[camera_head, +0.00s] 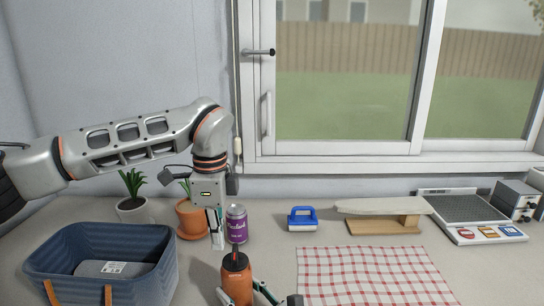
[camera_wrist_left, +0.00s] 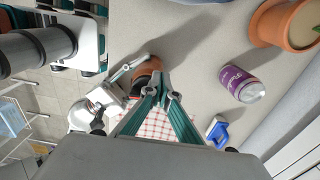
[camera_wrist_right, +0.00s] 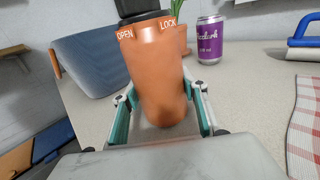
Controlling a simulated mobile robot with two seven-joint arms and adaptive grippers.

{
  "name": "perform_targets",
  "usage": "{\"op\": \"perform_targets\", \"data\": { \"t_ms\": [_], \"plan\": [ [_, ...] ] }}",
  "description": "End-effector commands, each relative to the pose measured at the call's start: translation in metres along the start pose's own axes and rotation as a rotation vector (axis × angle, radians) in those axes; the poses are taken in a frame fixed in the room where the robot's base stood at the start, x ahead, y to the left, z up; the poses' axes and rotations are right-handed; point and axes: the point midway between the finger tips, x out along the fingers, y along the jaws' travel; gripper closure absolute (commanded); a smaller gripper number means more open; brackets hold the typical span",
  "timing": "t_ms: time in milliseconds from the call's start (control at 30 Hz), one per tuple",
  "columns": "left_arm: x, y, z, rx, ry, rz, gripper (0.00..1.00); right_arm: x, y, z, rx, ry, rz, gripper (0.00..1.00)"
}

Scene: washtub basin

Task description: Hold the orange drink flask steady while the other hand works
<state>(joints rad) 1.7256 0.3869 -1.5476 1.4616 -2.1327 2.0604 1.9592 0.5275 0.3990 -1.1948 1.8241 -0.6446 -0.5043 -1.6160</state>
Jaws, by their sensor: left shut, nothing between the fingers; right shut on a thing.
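The orange drink flask (camera_head: 237,284) with a dark cap is at the bottom centre of the head view. In the right wrist view the flask (camera_wrist_right: 157,75) looks roughly upright, with OPEN and LOCK marked near its top; its upper end is cut off. My right gripper (camera_wrist_right: 160,107) is shut on the flask's lower body, one finger on each side. I cannot tell whether its base touches the counter. My left gripper (camera_head: 217,230) is shut and empty, pointing down behind and left of the flask. In the left wrist view its closed fingertips (camera_wrist_left: 160,82) appear beside the flask (camera_wrist_left: 149,68).
A purple can (camera_head: 237,224) stands just behind the flask. A blue basket (camera_head: 60,262) is at left, with potted plants (camera_head: 190,220) behind. A blue brush (camera_head: 302,219), wooden stand (camera_head: 384,226), scale (camera_head: 470,210) and checked cloth (camera_head: 370,275) lie right.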

Motion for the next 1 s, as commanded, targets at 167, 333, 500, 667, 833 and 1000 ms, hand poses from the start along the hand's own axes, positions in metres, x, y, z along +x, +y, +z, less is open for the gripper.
{"op": "perform_targets", "data": {
  "t_ms": [167, 333, 500, 667, 833, 1000],
  "plan": [
    [-0.0001, 0.0, 0.0001, 0.0, 0.0, 0.0, 1.0, 0.0002, 0.0001, 0.0009, 0.0, -0.001, 0.0, 0.76],
    [-0.0003, 0.0001, -0.0003, 0.0, 0.0, 0.0, 1.0, 0.0002, 0.0001, 0.0009, 0.0, -0.001, 0.0, 0.76],
    [-0.0004, 0.0007, -0.0017, 0.001, 0.0, 0.0, 1.0, 0.0002, 0.0001, 0.0009, 0.0, -0.001, 0.0, 0.76],
    [-0.0004, 0.0015, -0.0033, 0.001, 0.0, 0.0, 1.0, 0.0002, 0.0001, 0.0009, 0.0, -0.001, 0.0, 0.76],
    [-0.0005, 0.0023, -0.005, 0.001, 0.0, 0.0, 1.0, 0.0002, 0.0001, 0.0009, 0.0, -0.001, 0.0, 0.76],
    [-0.0005, 0.0031, -0.0068, 0.001, 0.0, 0.0, 1.0, 0.0002, 0.0001, 0.0009, 0.0, -0.001, 0.0, 0.76]
  ]
}}
